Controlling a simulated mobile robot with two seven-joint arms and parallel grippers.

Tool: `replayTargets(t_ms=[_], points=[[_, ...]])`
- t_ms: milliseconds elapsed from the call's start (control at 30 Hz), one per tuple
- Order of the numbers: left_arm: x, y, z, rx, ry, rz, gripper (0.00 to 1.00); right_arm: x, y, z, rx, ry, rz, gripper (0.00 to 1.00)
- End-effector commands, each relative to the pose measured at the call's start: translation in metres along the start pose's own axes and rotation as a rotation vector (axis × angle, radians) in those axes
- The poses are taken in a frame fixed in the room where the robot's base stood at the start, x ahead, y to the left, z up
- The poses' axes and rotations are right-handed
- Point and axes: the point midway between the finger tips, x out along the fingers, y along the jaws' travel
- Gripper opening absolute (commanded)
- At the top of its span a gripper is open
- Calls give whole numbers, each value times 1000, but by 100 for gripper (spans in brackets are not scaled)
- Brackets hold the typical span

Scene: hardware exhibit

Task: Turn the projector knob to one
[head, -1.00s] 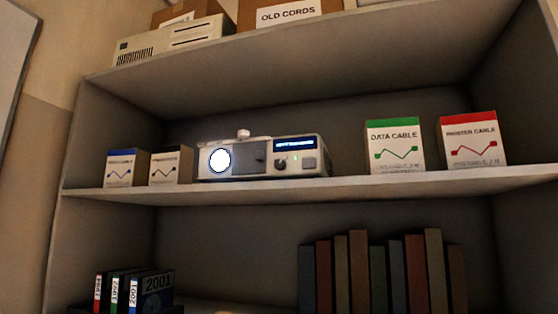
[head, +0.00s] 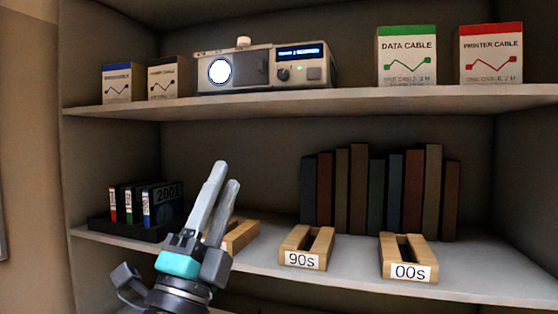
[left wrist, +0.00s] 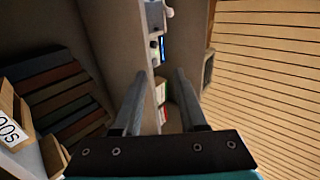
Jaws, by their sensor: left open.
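The projector (head: 318,75) stands on the upper shelf in the head view, pale, with a lit round lens at left and a blue display. Its small dark knob (head: 283,74) sits below the display, beside a green light; its setting is too small to read. My left gripper (head: 226,174) is open and empty, pointing upward in front of the lower shelf, below and left of the knob and apart from it. In the left wrist view the two fingers (left wrist: 157,82) are spread, with part of the projector (left wrist: 154,15) beyond them near the top. My right gripper is not in view.
Two small cable boxes (head: 117,83) stand left of the projector. A data cable box (head: 406,55) and a printer cable box (head: 490,54) stand right. Below are books (head: 390,190), wooden holders (head: 306,247) and cases (head: 160,205). The shelf edge (head: 350,101) runs under the projector.

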Motion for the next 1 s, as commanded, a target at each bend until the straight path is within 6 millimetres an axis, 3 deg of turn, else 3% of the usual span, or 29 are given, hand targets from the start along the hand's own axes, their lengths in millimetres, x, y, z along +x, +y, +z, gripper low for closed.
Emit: replayTargets(t_ms=[33, 100, 233, 400, 533, 667, 767, 867, 1000], points=[[16, -21, -20, 95, 95, -76, 41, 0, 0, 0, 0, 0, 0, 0], [29, -42, -49, 234, 222, -166, 41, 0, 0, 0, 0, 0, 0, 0], [43, -70, -101, 509, 444, -315, 41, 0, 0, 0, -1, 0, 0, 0], [50, -78, -154, 906, 708, -462, 41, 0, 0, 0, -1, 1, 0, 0], [57, -68, -174, 1233, 883, -523, 41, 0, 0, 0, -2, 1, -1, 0], [72, -55, -172, 1577, 1029, -527, 41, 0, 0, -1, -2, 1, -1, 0], [90, -48, -156, 1846, 1117, -484, 41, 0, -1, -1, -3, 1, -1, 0], [111, -50, -128, 2113, 1181, -390, 41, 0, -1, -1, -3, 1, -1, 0], [140, -70, -81, 2431, 1221, -193, 41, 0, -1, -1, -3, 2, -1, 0]])
